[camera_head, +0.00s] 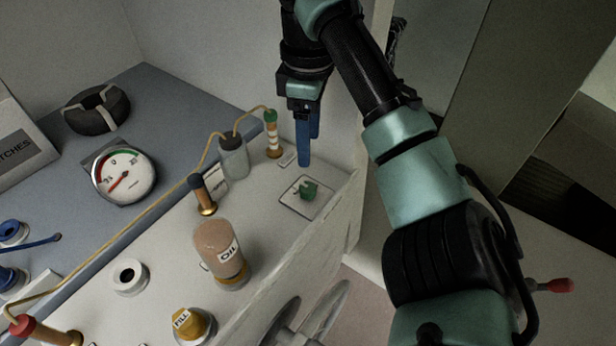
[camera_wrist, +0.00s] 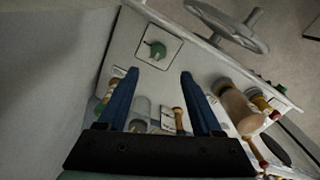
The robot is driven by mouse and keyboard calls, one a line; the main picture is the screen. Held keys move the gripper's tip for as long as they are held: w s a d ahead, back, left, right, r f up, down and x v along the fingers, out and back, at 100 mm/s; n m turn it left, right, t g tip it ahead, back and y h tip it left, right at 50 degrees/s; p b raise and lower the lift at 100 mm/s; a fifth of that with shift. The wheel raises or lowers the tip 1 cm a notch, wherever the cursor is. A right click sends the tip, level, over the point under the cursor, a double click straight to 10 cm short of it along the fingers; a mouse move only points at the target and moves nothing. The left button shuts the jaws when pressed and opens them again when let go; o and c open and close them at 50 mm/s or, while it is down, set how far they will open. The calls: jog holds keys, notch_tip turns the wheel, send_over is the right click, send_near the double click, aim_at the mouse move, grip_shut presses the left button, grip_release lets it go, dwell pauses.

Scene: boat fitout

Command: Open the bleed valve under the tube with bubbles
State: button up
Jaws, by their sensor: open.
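A green valve knob (camera_head: 307,192) sits on a square plate with a dark outline on the white panel, near its right edge. It also shows in the wrist view (camera_wrist: 156,50), just beyond my fingertips. A slim tube with a green top (camera_head: 272,134) stands behind it, with amber and white bands; I cannot tell whether the bands are bubbles. My gripper (camera_head: 309,162) points down with blue fingers, close above and behind the knob in the head view. In the wrist view my gripper (camera_wrist: 159,74) is open, with nothing between its fingers.
A clear bottle (camera_head: 233,158), a dark-topped amber piece (camera_head: 203,196), an OIL jar (camera_head: 221,252) and a yellow FILL cap (camera_head: 191,323) stand on the panel. A red-topped piece (camera_head: 38,331) lies at the left. A handwheel (camera_wrist: 232,22) is beside the panel.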

aim_at(308, 187)
notch_tip(308, 187, down, 12)
jog(key=shift+w+r+p, duration=0.1)
jog(key=shift+w+p, duration=0.05)
jog(key=shift+p, duration=0.8)
jog(key=shift+a, duration=0.1)
grip_shut()
